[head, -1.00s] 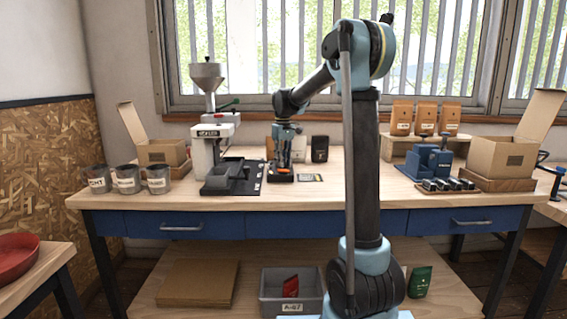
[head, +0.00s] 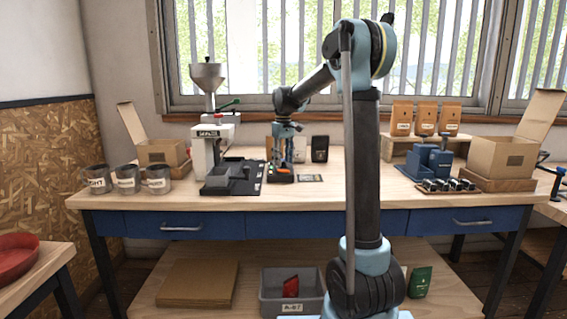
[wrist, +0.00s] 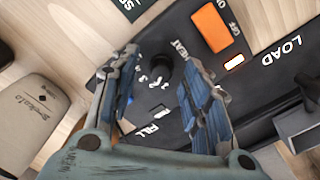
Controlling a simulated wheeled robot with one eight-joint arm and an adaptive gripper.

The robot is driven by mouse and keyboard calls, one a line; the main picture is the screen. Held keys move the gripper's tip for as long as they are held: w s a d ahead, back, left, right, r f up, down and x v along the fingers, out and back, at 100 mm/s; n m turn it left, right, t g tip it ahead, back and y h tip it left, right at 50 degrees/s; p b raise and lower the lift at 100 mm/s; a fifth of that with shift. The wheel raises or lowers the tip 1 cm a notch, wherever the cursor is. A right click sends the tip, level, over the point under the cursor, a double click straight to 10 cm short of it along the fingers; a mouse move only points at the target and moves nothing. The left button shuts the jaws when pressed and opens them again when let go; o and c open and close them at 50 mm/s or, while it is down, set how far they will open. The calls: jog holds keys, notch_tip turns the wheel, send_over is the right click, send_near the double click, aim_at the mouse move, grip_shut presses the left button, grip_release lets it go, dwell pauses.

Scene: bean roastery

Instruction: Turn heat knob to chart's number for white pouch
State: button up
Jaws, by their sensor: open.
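The black heat knob (wrist: 158,72) stands on a dark panel, with white numbers beside it and the word HEAT near it. In the wrist view my gripper (wrist: 158,66) is open, with one finger on each side of the knob; I cannot tell whether they touch it. In the head view my gripper (head: 285,163) points down over the small machine (head: 280,178), and the knob is hidden. A pale pouch (head: 299,149) stands behind it, partly covered. A small card (head: 310,178), perhaps the chart, lies right of the machine, too small to read.
An orange switch (wrist: 211,27) and a lit orange lamp (wrist: 234,62) are on the panel. A pale pouch (wrist: 32,115) stands close to the left finger. A black pouch (head: 320,149) is behind the machine.

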notch_tip(320, 180, up, 11)
dwell(0.4)
jog(key=s+d+f+m, duration=0.1)
jog(key=s+d+f, duration=0.25)
jog(key=s, duration=0.35)
jog(key=s+d+f+m+t, duration=0.15)
jog(key=s+d, duration=0.25)
jog(key=s, duration=0.4)
jog(key=s+d+f+m, duration=0.1)
jog(key=s+d+f, duration=0.25)
jog(key=s, duration=0.35)
jog(key=s+d+f+m, duration=0.2)
jog(key=s+d+f, duration=0.1)
jog(key=s+f, duration=0.7)
jog(key=s+d+f+m, duration=0.1)
jog(key=s+d+f, duration=0.2)
jog(key=s+f, duration=0.7)
jog(key=shift+m+t, duration=0.35)
jog(key=shift+w, duration=0.1)
jog(key=shift+w+f, duration=0.15)
jog(key=shift+w, duration=0.3)
